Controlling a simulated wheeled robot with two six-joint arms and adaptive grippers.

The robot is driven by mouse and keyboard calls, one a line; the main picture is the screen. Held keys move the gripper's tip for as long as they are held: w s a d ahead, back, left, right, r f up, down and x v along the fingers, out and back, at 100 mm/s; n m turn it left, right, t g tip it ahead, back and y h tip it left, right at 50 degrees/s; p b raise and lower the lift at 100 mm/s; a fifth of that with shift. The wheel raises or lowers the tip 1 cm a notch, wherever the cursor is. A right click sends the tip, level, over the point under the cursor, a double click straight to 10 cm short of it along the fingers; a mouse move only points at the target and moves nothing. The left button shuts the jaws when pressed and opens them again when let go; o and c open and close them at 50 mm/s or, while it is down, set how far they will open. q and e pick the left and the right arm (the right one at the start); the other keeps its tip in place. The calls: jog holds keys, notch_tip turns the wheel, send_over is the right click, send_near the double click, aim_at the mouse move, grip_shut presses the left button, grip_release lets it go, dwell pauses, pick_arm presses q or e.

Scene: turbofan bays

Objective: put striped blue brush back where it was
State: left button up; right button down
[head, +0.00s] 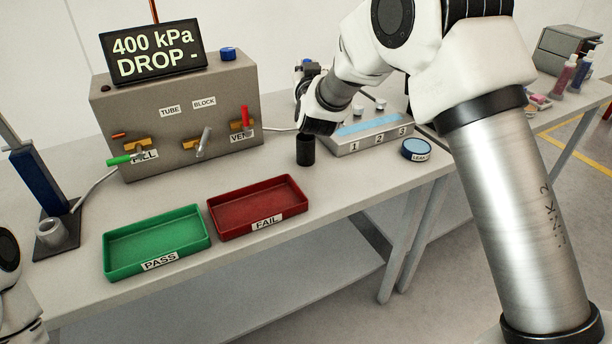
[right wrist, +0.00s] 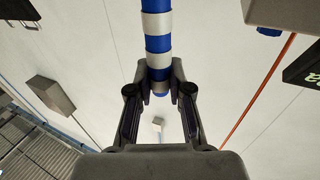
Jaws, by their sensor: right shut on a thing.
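The blue-and-white striped brush (right wrist: 158,45) is between the fingers of my right gripper (right wrist: 160,88) in the right wrist view. The gripper is shut on its near end, and the rest runs up out of the picture. In the head view my right gripper (head: 318,124) is over the table, mostly hidden by its own wrist. I cannot make out the brush there. A black cup (head: 305,151) stands upright on the table just below that wrist. My left gripper is out of view.
A grey box with coloured valve levers (head: 185,115) stands at the back left. A green PASS tray (head: 150,245) and a red FAIL tray (head: 258,208) lie in front. A numbered grey block (head: 372,136) and a round blue-topped tin (head: 416,149) are right of the cup.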

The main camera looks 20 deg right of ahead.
jog(key=f, duration=0.4)
jog(key=f+p, duration=0.1)
jog(key=f, duration=0.3)
jog(key=shift+a+f, duration=0.2)
jog(key=shift+f, duration=0.45)
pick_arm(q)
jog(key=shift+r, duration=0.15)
pick_arm(e)
jog(key=shift+d, duration=0.1)
jog(key=shift+f, duration=0.15)
jog(key=c, duration=1.1)
grip_release()
